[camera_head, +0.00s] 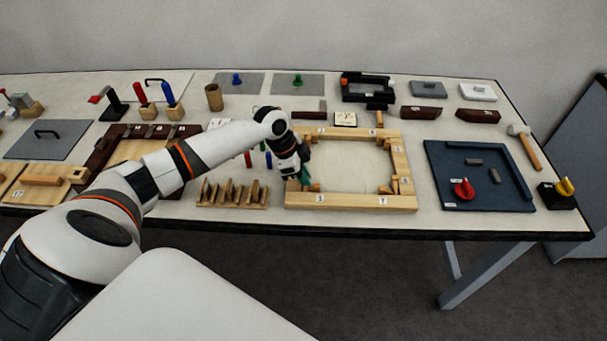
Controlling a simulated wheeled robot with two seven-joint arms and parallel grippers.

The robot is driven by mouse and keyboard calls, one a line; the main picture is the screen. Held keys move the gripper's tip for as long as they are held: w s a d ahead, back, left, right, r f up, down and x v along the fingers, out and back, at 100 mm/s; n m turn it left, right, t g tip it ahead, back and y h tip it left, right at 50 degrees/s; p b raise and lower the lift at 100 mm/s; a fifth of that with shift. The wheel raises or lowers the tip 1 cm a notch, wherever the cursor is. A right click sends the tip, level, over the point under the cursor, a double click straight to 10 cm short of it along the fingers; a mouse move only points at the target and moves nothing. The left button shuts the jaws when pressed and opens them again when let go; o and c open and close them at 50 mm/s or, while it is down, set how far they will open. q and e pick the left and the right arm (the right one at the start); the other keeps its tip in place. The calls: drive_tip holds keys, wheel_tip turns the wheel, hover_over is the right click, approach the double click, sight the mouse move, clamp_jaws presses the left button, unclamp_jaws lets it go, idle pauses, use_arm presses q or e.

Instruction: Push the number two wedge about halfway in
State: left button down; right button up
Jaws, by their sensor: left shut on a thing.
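A pale wooden frame (350,201) with small number labels lies at the middle of the table, around a light inner panel (345,165). Small wooden wedges sit at its inner corners, including some at the right side (385,189). The labels are too small to tell surely which wedge is number two. My left gripper (304,181) reaches down at the frame's front-left inner corner. How far that wedge is in cannot be told. My right gripper is not in view.
A wooden rack (232,204) with upright pieces stands just left of the frame. A dark blue tray (480,200) with a red knob lies to the right. A hammer (526,147) lies at the far right. Clamps, blocks and handled tools fill the back and left.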

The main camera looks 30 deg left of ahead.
use_arm(q)
drive_tip(key=shift+w+a+r, duration=0.1)
drive_tip(key=shift+w, duration=0.1)
drive_tip(key=shift+a, duration=0.1)
drive_tip(key=c, duration=1.4)
unclamp_jaws()
drive_tip(key=shift+a+r, duration=0.1)
drive_tip(key=shift+r, duration=0.05)
drive_tip(key=b+v, duration=0.2)
drive_tip(key=v, duration=0.9)
drive_tip(key=shift+r, duration=0.25)
